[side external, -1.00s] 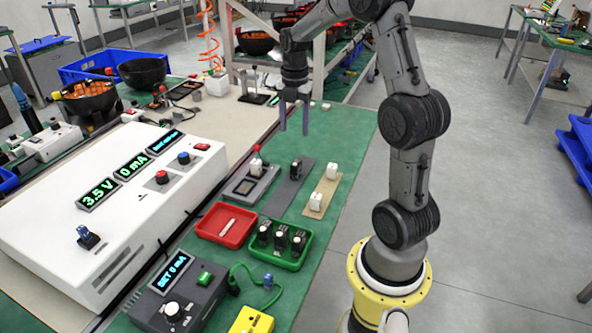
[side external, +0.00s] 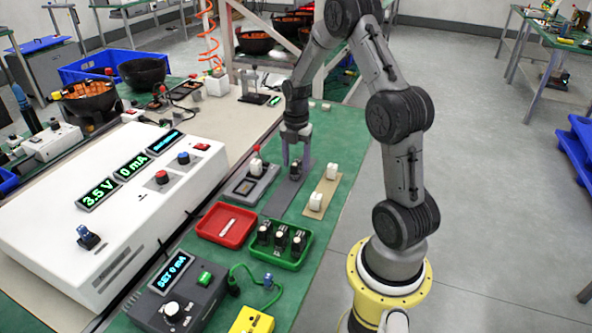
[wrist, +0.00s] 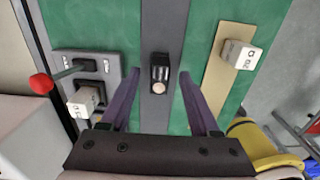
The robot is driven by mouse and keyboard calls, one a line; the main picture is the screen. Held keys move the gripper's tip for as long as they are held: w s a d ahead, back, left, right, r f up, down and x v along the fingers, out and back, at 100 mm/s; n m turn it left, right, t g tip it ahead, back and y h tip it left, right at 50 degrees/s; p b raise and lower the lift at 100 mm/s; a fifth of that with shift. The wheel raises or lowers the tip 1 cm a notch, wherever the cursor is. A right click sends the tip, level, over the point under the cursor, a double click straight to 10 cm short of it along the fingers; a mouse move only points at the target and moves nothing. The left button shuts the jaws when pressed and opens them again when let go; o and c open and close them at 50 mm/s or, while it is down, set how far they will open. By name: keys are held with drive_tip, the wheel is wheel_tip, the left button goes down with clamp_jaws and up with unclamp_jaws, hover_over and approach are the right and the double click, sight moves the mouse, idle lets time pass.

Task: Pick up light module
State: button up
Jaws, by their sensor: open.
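The light module, a small black block with a pale round face, stands on a grey strip; it shows in the wrist view (wrist: 160,72) between my fingers. In the side view the module (side external: 294,172) is partly covered by my fingers. My gripper (side external: 296,165) points down over it, open. In the wrist view the purple-grey fingers of my gripper (wrist: 159,75) lie one on each side of the module, with green mat and grey strip visible between. They appear apart from it; their exact height over it is hard to tell.
Left of the strip is a grey fixture (side external: 243,189) with a red-knobbed lever. Right is a tan strip (side external: 327,188) with two white blocks. Nearer are a red tray (side external: 205,236) and a green tray (side external: 291,266) holding several black parts. The white power unit (side external: 130,255) stands at left.

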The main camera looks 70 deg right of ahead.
drive_tip(key=shift+f, duration=1.1)
clamp_jaws()
